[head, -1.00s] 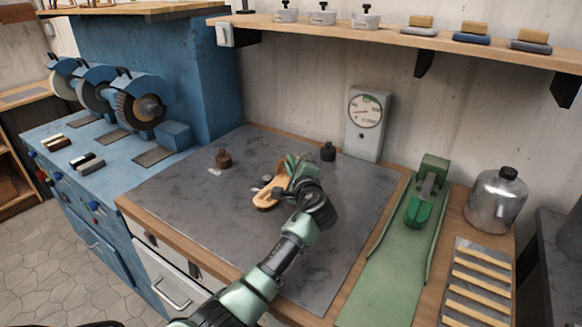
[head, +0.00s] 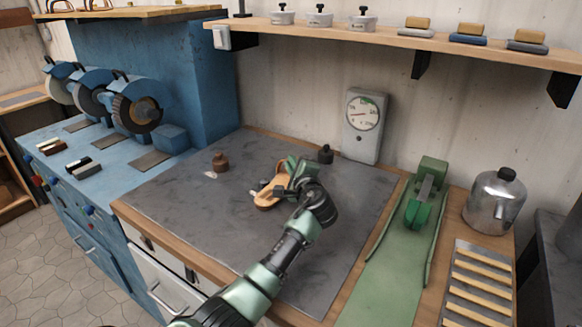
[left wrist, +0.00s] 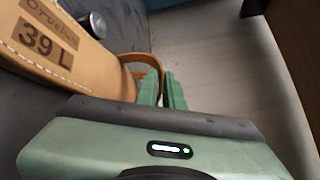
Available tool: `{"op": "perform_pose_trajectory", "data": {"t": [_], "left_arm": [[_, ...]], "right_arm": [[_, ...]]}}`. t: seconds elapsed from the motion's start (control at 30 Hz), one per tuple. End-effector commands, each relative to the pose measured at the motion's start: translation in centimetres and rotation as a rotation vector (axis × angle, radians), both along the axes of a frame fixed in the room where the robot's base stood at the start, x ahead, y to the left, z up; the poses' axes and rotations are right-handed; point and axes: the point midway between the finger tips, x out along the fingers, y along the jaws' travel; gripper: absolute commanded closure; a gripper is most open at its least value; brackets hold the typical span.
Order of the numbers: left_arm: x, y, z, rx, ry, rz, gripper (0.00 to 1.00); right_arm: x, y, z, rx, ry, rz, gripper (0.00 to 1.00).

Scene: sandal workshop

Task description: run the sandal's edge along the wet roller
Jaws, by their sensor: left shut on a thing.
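A tan leather sandal (head: 267,200) is held over or on the dark slab of the bench, in the middle of the head view. My left gripper (head: 291,172) is shut on it at its strap end. In the left wrist view the sandal (left wrist: 85,68) shows a stamp reading "39 L", and a brown strap loops beside the green fingers (left wrist: 163,88). A small dark cylinder with a metal end (left wrist: 94,22) lies beside the sandal's edge; it may be the roller. Whether they touch I cannot tell. My right gripper is not seen.
A gauge (head: 364,125) stands behind. A blue wheel machine (head: 120,170) is at left.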

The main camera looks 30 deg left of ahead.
Motion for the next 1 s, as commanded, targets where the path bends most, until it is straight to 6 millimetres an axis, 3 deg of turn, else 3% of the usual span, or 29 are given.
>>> {"op": "perform_pose_trajectory", "data": {"t": [1.0], "left_arm": [[1.8,0.0,0.1,0.002,-0.002,0.000,1.00]], "right_arm": [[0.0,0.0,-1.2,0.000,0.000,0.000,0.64]]}}
